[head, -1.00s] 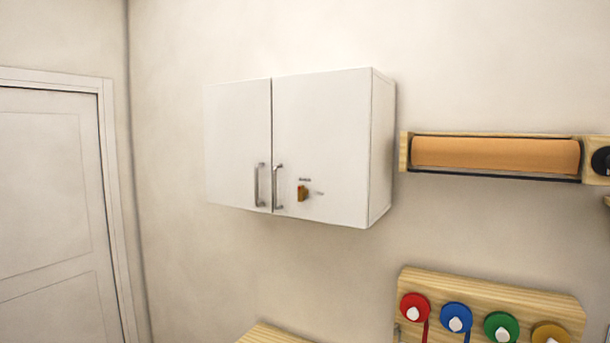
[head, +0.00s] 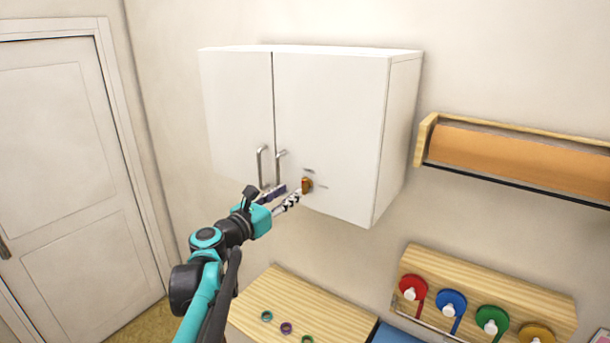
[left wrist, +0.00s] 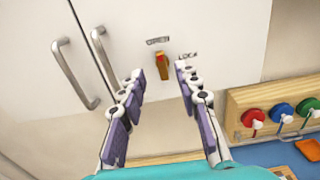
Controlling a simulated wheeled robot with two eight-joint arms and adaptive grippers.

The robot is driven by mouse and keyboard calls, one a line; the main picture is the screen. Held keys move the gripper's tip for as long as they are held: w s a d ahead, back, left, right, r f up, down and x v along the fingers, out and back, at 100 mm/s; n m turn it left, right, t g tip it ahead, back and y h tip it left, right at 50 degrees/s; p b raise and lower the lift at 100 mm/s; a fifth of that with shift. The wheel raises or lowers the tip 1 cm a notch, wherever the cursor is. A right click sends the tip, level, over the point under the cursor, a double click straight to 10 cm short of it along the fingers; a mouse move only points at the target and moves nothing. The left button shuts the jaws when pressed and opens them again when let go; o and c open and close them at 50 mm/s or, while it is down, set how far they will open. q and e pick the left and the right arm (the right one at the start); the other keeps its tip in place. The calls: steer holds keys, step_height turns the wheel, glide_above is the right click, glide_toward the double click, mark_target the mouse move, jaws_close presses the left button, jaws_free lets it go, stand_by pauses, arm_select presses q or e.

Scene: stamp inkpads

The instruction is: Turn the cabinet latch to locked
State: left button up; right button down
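The white wall cabinet (head: 325,115) is closed and has two doors. Its small orange-brown latch (head: 307,185) sits low on the right door. In the left wrist view the latch (left wrist: 162,68) stands nearly upright, its red-marked top end under the word OPEN (left wrist: 158,41). The word LOCK (left wrist: 188,56) is to its right. My left gripper (head: 290,194) reaches up to the latch from below left. In the left wrist view its fingers (left wrist: 160,76) are spread, with the latch between or just beyond their tips. Contact cannot be told. My right gripper is not in view.
Two metal door handles (head: 262,167) (head: 280,168) stick out just left of the latch, close to my left fingers. A wooden shelf (head: 300,303) with several small rings lies below. A roll holder (head: 515,158) and a board with coloured discs (head: 490,285) are at right.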

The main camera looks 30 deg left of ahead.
mark_target(303, 184)
arm_select(q)
steer(key=w, duration=0.4)
steer(key=w+p, duration=0.1)
steer(key=w, duration=0.1)
steer(key=shift+w+d+f, duration=0.15)
steer(key=shift+w+d, duration=0.15)
steer(key=shift+w, duration=0.05)
steer(key=shift+c, duration=0.3)
jaws_close()
